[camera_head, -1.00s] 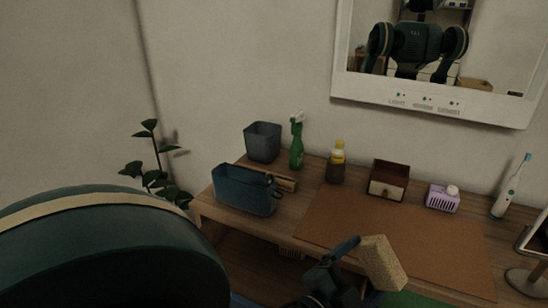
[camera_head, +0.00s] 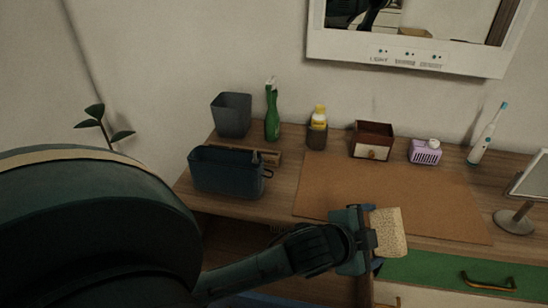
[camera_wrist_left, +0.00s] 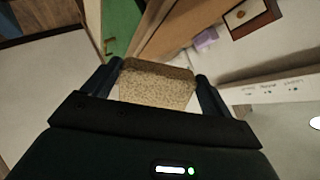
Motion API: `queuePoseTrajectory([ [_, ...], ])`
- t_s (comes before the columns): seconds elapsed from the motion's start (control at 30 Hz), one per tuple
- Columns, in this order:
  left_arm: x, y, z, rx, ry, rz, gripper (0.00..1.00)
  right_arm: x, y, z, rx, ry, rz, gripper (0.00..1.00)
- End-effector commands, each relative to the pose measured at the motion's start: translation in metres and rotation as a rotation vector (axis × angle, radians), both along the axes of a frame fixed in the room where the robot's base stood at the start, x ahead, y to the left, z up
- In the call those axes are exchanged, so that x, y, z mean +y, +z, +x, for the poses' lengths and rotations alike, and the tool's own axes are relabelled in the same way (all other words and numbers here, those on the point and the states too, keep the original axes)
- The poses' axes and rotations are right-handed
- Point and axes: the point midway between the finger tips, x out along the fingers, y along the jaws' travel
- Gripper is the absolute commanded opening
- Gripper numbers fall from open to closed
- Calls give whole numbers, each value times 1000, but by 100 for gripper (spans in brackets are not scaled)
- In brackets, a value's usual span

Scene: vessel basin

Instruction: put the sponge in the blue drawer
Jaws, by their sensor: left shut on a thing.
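A tan speckled sponge (camera_head: 391,232) is held in the air in front of the table edge, above the green drawer front. My left gripper (camera_head: 373,238) is shut on it. In the left wrist view the sponge (camera_wrist_left: 157,88) sits between the two fingers of my left gripper (camera_wrist_left: 158,76). A strip of blue (camera_head: 252,300) shows low at the bottom edge, partly behind my left arm; it may be part of the blue drawer, but I cannot tell how far it is open. My right gripper is not in view.
The wooden table carries a brown mat (camera_head: 385,195), clear on top. A green drawer (camera_head: 440,270) has a brass handle.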

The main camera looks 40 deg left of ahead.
Motion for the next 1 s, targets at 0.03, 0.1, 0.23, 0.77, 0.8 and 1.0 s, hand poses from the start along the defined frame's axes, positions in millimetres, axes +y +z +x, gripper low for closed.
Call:
queuePoseTrajectory([
  [0.03, -2, -8, 6, 90, -39, 36, 64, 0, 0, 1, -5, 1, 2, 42],
  [0.1, -3, -25, 4, 244, -93, 82, 64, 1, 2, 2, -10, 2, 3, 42],
  [0.23, 12, -53, -7, 519, -192, 189, 64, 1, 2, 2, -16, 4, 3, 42],
  [0.77, 121, -74, -75, 981, -375, 445, 64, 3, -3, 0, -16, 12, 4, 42],
  [0.8, 121, -82, -76, 984, -375, 445, 64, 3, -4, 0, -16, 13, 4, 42],
  [1.0, 120, -135, -76, 984, -375, 444, 64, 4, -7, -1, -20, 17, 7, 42],
])
